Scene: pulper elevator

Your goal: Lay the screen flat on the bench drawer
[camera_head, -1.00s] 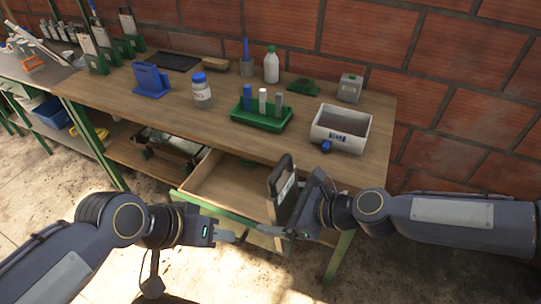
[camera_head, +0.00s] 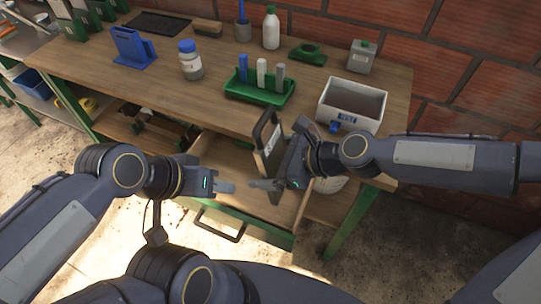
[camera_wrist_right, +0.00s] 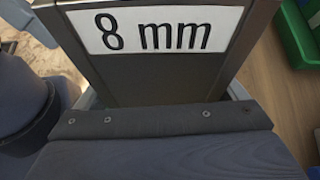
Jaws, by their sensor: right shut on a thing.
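The screen (camera_head: 268,150) is a dark upright panel with a loop handle at its top. My right gripper (camera_head: 274,176) is shut on it and holds it steeply tilted over the right part of the open bench drawer (camera_head: 217,157). In the right wrist view the screen (camera_wrist_right: 150,76) fills the middle and carries a white "8 mm" label. Its lower part is hidden by the gripper. My left gripper (camera_head: 222,187) is in front of the drawer, apart from the screen. Its fingers look close together, but I cannot tell whether they are shut.
The wooden bench top (camera_head: 180,95) bears a green rack (camera_head: 260,92) with tubes, a white box (camera_head: 352,104) near the right edge, a blue stand (camera_head: 133,48) and a jar (camera_head: 190,60). The drawer's visible floor is bare. A brick wall (camera_head: 450,60) stands behind.

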